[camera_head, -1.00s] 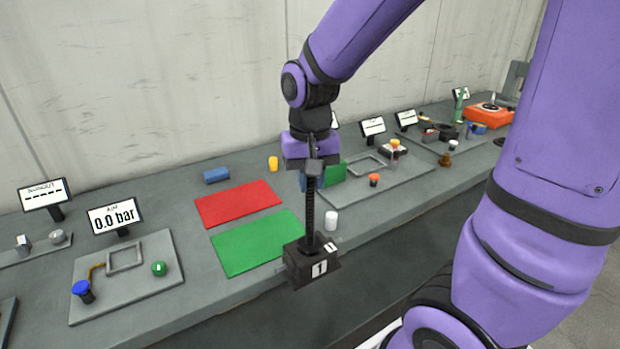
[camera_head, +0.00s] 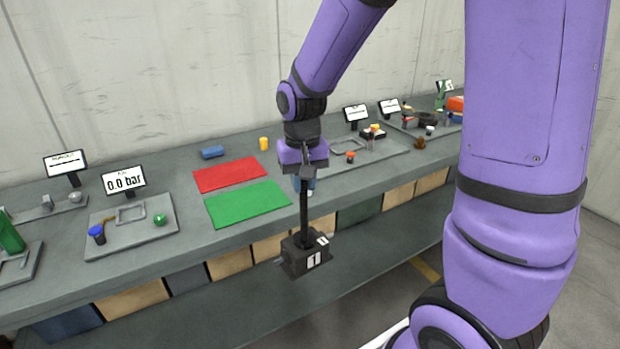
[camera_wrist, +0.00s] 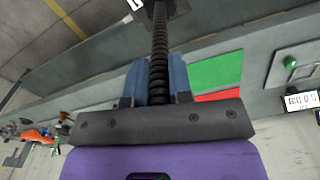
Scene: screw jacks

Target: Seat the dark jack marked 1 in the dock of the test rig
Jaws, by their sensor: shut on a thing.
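The dark jack marked 1 (camera_head: 304,257) hangs upright in the air, its block-shaped base low and in front of the bench's front edge. My gripper (camera_head: 305,184) is shut on its dark threaded screw. In the wrist view my blue finger pads (camera_wrist: 159,80) lie on both sides of the screw (camera_wrist: 160,45); the base is mostly cut off at the top. Square raised frames that look like docks stand on a plate by the 0.0 bar display (camera_head: 131,213) and on a plate right of my gripper (camera_head: 347,147). I cannot tell which is the test rig's dock.
A red mat (camera_head: 230,174) and a green mat (camera_head: 248,204) lie on the bench. The left plate bears a blue knob (camera_head: 97,232) and a green ball (camera_head: 160,220). A green object (camera_head: 10,235) stands at far left. Boxes fill the shelf below; space before the bench is free.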

